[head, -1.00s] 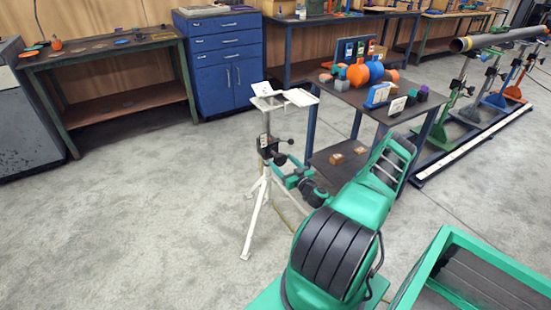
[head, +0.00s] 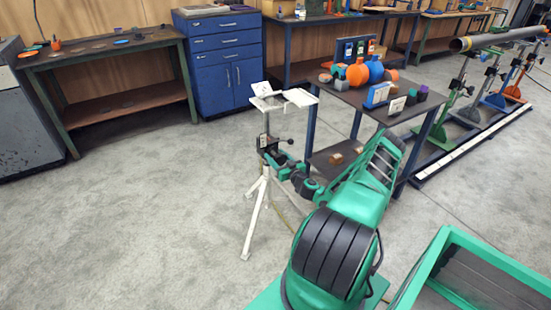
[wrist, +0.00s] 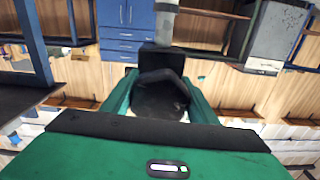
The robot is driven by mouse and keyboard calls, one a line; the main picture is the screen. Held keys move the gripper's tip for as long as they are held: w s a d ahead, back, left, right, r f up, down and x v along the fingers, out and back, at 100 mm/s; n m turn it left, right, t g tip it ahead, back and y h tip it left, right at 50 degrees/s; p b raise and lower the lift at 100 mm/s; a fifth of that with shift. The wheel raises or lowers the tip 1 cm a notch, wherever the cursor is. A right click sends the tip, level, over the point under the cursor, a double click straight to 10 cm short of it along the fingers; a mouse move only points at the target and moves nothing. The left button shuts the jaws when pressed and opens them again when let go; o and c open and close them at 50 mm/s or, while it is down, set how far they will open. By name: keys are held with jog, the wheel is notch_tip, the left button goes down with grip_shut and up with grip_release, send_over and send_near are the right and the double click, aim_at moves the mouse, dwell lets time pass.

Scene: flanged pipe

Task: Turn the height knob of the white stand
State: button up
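The white stand (head: 257,209) is a tripod with a flat white top (head: 285,99), left of centre in the head view. A dark clamp block sits on its post, with a small black handle (head: 290,141) on its right. My gripper (head: 273,157), with green fingers, is at the stand just below that block. In the wrist view, a round black knob (wrist: 160,98) lies between the two fingers of my gripper (wrist: 161,104). The fingers are apart with the knob between them; I cannot tell whether they press on it. In the head view my gripper hides the knob.
A dark table (head: 345,94) with orange and blue parts stands close behind and right of the stand. A blue cabinet (head: 222,62) and a workbench (head: 100,55) stand at the back. A green-walled bin (head: 420,270) is at lower right. The floor left of the stand is clear.

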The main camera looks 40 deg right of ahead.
jog(key=shift+m, duration=0.4)
jog(key=m, duration=0.2)
jog(key=shift+m, duration=0.4)
jog(key=m, duration=0.3)
jog(key=shift+m, duration=0.4)
jog(key=m, duration=0.6)
jog(key=shift+d, duration=0.1)
jog(key=m, duration=0.4)
jog(key=shift+m, duration=0.4)
jog(key=shift+s+f+m, duration=0.1)
jog(key=shift+m, duration=1.7)
jog(key=o, duration=1)
jog(key=shift+f, duration=0.1)
jog(key=shift+o, duration=0.2)
